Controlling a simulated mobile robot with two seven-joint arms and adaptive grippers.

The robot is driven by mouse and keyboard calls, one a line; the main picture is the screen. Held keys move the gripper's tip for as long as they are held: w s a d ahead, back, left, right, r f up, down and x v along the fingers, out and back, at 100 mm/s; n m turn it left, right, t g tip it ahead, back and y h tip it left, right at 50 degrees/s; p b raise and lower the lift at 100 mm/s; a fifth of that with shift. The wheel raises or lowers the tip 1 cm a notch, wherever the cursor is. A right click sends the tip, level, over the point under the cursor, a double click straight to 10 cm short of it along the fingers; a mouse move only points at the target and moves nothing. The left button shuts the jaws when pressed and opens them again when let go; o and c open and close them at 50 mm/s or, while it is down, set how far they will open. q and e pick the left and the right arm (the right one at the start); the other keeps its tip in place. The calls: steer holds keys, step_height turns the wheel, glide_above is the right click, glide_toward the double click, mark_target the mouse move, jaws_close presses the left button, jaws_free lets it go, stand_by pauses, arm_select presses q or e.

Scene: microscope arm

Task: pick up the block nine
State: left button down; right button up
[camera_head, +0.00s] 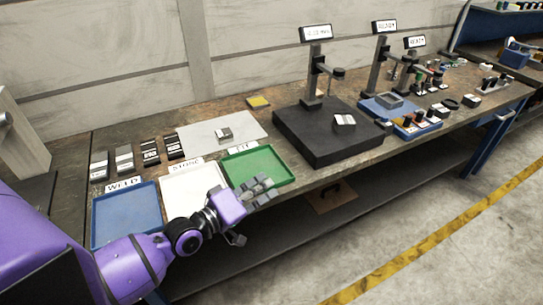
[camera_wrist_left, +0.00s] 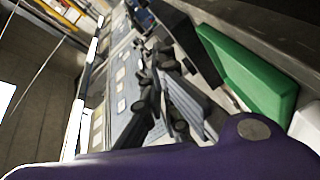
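Several small blocks with light and dark faces lie on the bench; their markings are too small to read, so I cannot tell which is block nine. At the back left stand a first block (camera_head: 99,165), a second (camera_head: 124,157), a third (camera_head: 149,151) and a fourth (camera_head: 173,146). Another block (camera_head: 224,134) lies on a pale sheet, and one (camera_head: 344,121) sits on the black platform. My left gripper (camera_head: 266,189) appears open and empty, by the green tray's front edge, apart from the blocks. Its dark fingers fill the middle of the left wrist view (camera_wrist_left: 170,95). My right gripper is out of view.
A blue tray (camera_head: 126,214), a white tray (camera_head: 190,190) and a green tray (camera_head: 258,166) line the bench's front left. The green tray also shows in the left wrist view (camera_wrist_left: 245,75). The black platform (camera_head: 310,138) carries a tall stand. More stands and small parts crowd the right.

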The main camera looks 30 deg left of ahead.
arm_select(q)
steer(key=s+d+f+m+g+y+p, duration=0.1)
steer(key=s+d+f+m+g, duration=0.1)
steer(key=s+f, duration=0.5)
steer(key=s+d+f+m+g+y+p, duration=0.1)
steer(key=s+f, duration=0.6)
steer(key=s, duration=0.7)
steer(key=s+d+f+m+g+y+p, duration=0.1)
steer(key=s+d+f+m+g+y, duration=0.2)
steer(key=s+f, duration=0.5)
steer(key=s+m+g, duration=0.1)
steer(key=s+m, duration=0.1)
steer(key=s, duration=0.1)
steer(key=shift+s+m, duration=0.2)
steer(key=shift+m, duration=0.2)
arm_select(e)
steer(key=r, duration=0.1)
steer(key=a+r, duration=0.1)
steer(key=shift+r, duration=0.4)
